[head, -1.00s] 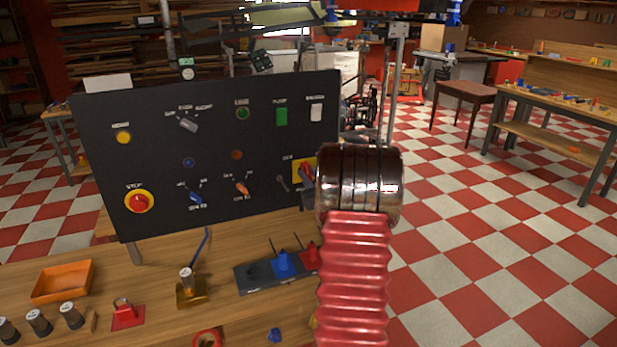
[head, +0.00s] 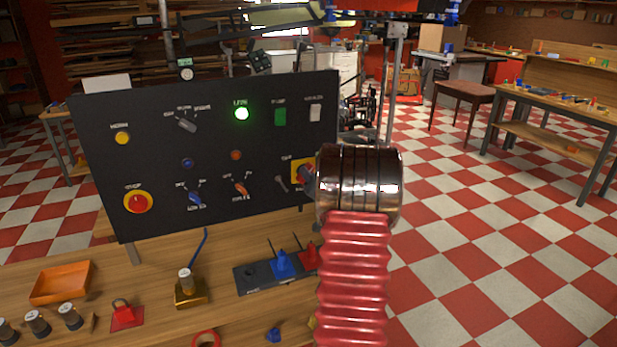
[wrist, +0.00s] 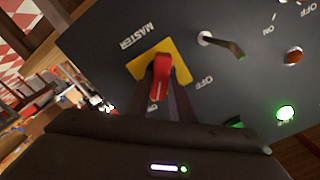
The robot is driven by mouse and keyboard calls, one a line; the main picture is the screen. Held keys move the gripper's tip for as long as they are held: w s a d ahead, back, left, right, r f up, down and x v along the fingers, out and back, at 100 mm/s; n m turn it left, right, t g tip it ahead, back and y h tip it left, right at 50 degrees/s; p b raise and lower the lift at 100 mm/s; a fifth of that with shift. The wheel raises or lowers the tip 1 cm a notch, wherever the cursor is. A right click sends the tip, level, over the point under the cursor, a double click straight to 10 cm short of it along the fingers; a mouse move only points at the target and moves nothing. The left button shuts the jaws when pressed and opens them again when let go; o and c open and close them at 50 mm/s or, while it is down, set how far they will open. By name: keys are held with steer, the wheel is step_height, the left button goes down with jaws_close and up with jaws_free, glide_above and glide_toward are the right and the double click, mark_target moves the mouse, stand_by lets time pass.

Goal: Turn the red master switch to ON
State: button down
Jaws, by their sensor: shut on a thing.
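The red master switch (wrist: 160,75) sits on a yellow plate (wrist: 142,62) beside the word MASTER in the wrist view. My gripper (wrist: 162,86) is shut on the red handle, with one dark finger on each side. An OFF label shows to the right of the handle; I cannot read a matching ON label beside it. In the head view the yellow plate (head: 299,166) shows at the panel's right edge, with the handle and my gripper mostly hidden behind my wrist. The green lamp (head: 241,114) is lit, and it also glows in the wrist view (wrist: 285,113).
The black panel (head: 140,160) carries a red stop button (head: 138,202), a metal toggle (head: 282,184) close to the master switch, and other knobs. On the bench below stand an orange tray (head: 62,284), blue and red plugs on a dark block, and small parts.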

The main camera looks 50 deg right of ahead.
steer(key=shift+w+a+f+m, duration=0.15)
steer(key=shift+f+m, duration=0.1)
steer(key=shift+m, duration=0.25)
steer(key=c, duration=1.9)
jaws_free()
steer(key=o, duration=0.3)
steer(key=shift+r, duration=0.1)
steer(key=shift+o, duration=0.2)
steer(key=v, duration=1.3)
steer(key=shift+s, duration=0.4)
